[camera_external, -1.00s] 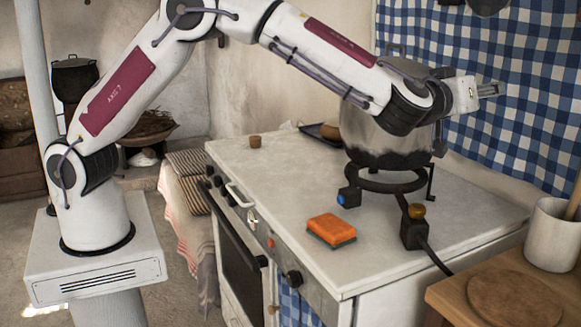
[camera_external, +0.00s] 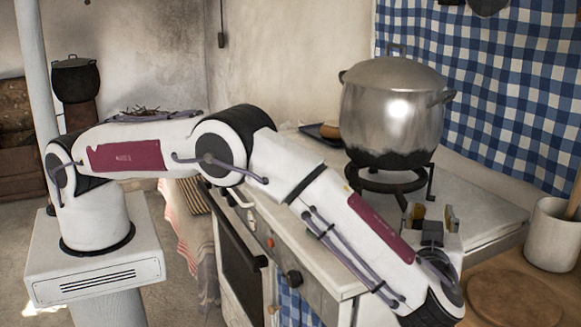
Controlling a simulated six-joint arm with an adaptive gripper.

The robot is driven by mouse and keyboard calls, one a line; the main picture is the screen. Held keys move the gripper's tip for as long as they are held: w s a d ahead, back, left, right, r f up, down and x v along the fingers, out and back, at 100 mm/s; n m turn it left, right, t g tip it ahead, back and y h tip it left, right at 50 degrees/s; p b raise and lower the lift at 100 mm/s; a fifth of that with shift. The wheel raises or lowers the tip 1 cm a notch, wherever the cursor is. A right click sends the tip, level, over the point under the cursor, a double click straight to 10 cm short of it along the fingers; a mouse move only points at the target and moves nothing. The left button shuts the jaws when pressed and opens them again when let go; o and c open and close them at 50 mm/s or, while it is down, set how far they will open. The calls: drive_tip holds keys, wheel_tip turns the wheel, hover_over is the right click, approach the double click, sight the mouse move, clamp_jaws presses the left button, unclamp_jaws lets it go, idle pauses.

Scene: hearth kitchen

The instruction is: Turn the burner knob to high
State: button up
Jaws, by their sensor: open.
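The brass-coloured burner knob (camera_external: 419,211) shows at the front right of the ring burner (camera_external: 375,181). My gripper (camera_external: 432,219) is low over the front right of the stove top, right at the knob, with its fingers pointing toward the back. It is open. The knob appears to lie between or just beyond the fingers; I cannot tell whether they touch it. The dark valve body below the knob is hidden by my gripper. A large steel pot (camera_external: 392,112) with a sooty bottom stands on the burner.
My forearm crosses the stove's (camera_external: 480,205) front and hides the orange sponge. A wooden counter with a round board (camera_external: 515,303) and a white mug (camera_external: 551,236) lies close at right. A checked cloth (camera_external: 510,90) hangs behind.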

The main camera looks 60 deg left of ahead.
sight(417, 215)
drive_tip(key=s+f, duration=0.2)
drive_tip(key=shift+s+d+f+g+y, duration=0.1)
drive_tip(key=shift+s+g+y, duration=0.2)
drive_tip(key=shift+y, duration=0.1)
drive_tip(key=shift+x, duration=3.95)
drive_tip(key=c, duration=1.1)
